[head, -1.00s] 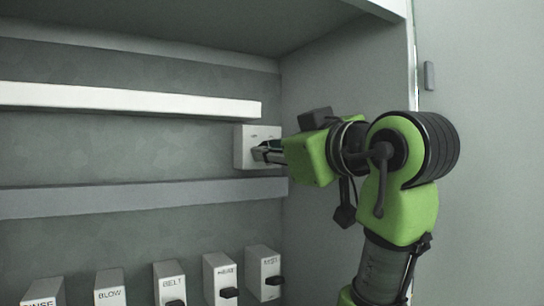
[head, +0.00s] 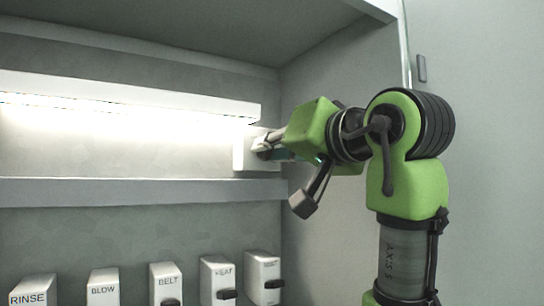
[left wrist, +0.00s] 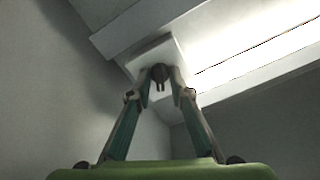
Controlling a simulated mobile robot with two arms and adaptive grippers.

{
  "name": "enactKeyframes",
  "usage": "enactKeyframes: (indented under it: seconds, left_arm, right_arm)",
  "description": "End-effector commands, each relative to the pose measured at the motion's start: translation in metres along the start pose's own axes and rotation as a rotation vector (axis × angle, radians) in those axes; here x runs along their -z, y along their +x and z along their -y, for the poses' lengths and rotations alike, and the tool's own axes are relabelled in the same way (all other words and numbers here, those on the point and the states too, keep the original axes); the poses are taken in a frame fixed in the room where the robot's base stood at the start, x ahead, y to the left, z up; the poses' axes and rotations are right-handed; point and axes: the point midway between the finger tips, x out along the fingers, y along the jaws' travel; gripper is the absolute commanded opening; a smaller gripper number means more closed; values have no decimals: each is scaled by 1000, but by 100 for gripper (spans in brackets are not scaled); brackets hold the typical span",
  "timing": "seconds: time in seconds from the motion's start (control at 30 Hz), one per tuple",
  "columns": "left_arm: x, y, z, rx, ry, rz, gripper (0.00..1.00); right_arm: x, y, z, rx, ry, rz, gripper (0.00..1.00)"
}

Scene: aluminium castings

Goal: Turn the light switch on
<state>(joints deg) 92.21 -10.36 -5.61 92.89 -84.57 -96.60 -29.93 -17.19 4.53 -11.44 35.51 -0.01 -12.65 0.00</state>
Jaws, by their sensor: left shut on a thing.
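The light switch is a white box (head: 240,153) on the back wall of the cabinet, near the right corner. My left gripper (head: 262,148) is at its front face. In the left wrist view the box (left wrist: 150,54) is ahead, and a dark knob (left wrist: 159,71) on it sits between the fingertips of my left gripper (left wrist: 160,78). The gripper is shut on this knob. The light strip (head: 130,95) above the switch glows along its lower edge and lights the wall. My right gripper is not in view.
A grey rail (head: 140,191) runs below the switch. Under it stand several labelled white boxes, including RINSE (head: 33,291), BLOW (head: 103,288), BELT (head: 165,283) and HEAT (head: 216,281), some with visible dark knobs. The cabinet's side wall (head: 335,215) is close on the right.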

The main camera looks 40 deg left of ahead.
Motion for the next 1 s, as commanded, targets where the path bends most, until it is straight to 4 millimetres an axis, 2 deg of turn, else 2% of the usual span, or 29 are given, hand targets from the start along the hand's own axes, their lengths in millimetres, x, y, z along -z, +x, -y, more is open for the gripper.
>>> enactKeyframes:
  seconds: [0.3,0.73,0.77,0.8,1.0]
  left_arm:
    - [3,-1,0,2,86,-11,0]
    - [4,-1,1,2,95,-12,0]
    - [4,-1,1,2,95,-12,22]
    - [4,-1,1,2,94,-11,24]
    - [2,-1,0,1,94,-6,24]
  right_arm:
    - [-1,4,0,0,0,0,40]
    - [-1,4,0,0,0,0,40]
    - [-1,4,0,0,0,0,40]
    - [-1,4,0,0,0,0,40]
    - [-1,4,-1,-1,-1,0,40]
